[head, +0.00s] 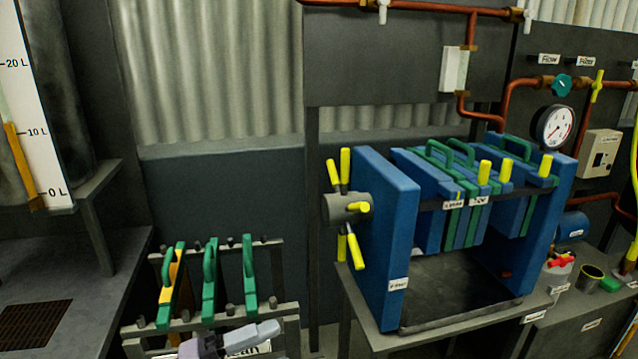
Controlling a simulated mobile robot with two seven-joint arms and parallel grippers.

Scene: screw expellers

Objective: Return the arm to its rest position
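My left gripper (265,331) shows at the bottom edge of the head view, left of centre, in front of the plate rack (290,311). Only its grey and purple front end is in frame, pointing right. Nothing can be seen held in it, but its finger gap is not clear. The rest of that arm is below the frame. My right gripper is not in view.
The rack holds plates with green handles (248,262), one with yellow. A blue filter press (385,230) with a yellow-handled screw (345,208) stands on a bench at right. A pressure gauge (553,126) and red pipes are behind. A grey ledge (75,270) is at left.

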